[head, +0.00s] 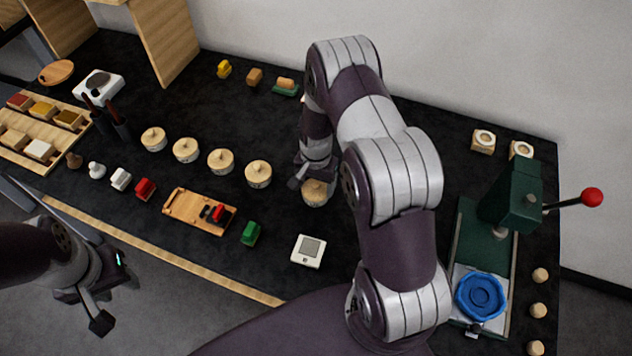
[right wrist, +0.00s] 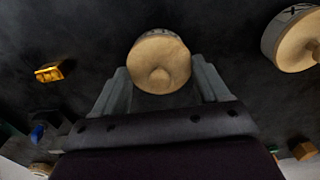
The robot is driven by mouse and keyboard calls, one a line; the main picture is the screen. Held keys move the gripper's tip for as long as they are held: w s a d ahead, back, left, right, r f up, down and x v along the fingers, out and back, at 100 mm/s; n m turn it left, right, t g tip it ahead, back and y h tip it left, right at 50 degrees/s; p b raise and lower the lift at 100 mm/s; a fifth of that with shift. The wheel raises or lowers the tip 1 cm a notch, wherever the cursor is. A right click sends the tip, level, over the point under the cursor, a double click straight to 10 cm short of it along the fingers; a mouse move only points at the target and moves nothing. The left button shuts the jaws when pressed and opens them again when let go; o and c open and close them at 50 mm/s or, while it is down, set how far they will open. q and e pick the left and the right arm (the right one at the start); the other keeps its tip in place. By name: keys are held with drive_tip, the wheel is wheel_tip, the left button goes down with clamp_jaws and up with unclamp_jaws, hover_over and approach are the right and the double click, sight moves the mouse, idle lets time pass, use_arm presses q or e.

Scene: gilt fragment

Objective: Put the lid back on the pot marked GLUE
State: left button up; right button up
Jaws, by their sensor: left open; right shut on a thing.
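My right gripper (head: 313,180) points down at the right end of the pot row. It is shut on a round wooden lid (right wrist: 160,52) with a knob, which lies between its fingers (right wrist: 163,88) in the right wrist view. A pale, dark-marked pot side (right wrist: 186,52) shows at its edge; whether the lid touches the pot I cannot tell. This pot (head: 317,199) is partly hidden in the head view. Several other knobbed, lidded pots stand in a row, ending with this one (head: 258,174). I cannot read GLUE on any. My left gripper (head: 105,297) is open and empty, off the table's front edge.
A wooden tray (head: 181,212), a green block (head: 250,233) and a white square device (head: 309,251) lie in front of the row. A green press (head: 515,195) with a red-knobbed lever and blue round piece (head: 481,297) stands right. My right arm hides the middle.

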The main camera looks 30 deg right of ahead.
idle(0.4)
drive_tip(key=o, duration=1)
drive_tip(key=shift+r+p, duration=2.8)
drive_tip(key=shift+r, duration=0.75)
clamp_jaws()
drive_tip(key=shift+f, duration=0.2)
